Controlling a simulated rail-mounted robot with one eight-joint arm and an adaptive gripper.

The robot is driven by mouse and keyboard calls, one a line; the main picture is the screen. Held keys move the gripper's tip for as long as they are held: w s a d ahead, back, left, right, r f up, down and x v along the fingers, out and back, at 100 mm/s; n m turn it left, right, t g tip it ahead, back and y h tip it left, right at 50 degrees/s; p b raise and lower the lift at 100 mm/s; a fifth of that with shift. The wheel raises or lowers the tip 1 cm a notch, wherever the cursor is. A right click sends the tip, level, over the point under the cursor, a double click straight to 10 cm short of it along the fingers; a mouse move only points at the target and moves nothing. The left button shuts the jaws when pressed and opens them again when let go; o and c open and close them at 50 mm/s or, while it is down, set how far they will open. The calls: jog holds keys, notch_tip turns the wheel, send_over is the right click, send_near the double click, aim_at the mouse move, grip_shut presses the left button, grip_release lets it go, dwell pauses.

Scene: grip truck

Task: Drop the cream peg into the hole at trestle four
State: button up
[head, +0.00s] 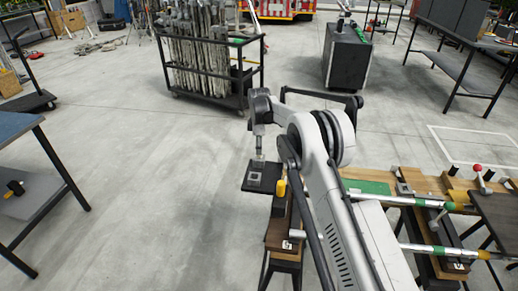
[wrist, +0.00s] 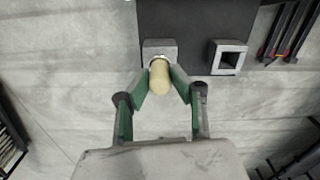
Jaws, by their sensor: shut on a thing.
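In the wrist view my gripper (wrist: 162,82) is shut on the cream peg (wrist: 160,84), its green-lined fingers on either side. The peg's far end overlaps a grey square block (wrist: 152,44) on a dark plate (wrist: 193,18). The peg and fingers hide most of that block's top, so I cannot tell whether the peg tip is in a hole. A second grey block (wrist: 241,46) with an open square hole stands to the right. In the head view my gripper (head: 259,155) is small, just above the dark plate (head: 248,186); the peg is not clear there.
A wooden trestle (head: 281,232) with a white label stands below the plate, with a yellow-and-black item (head: 281,188) on it. A bench with tubes (head: 412,201) lies right. A blue-topped table (head: 17,124) stands left. A pole cart (head: 207,66) is behind.

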jog(key=shift+r, duration=1.2)
jog(key=shift+r+p, duration=1)
jog(key=shift+r, duration=1.45)
jog(key=shift+r, duration=0.15)
notch_tip(320, 180, up, 7)
jog(key=p, duration=0.2)
jog(key=shift+p, duration=0.3)
jog(key=shift+r, duration=0.1)
dwell(0.4)
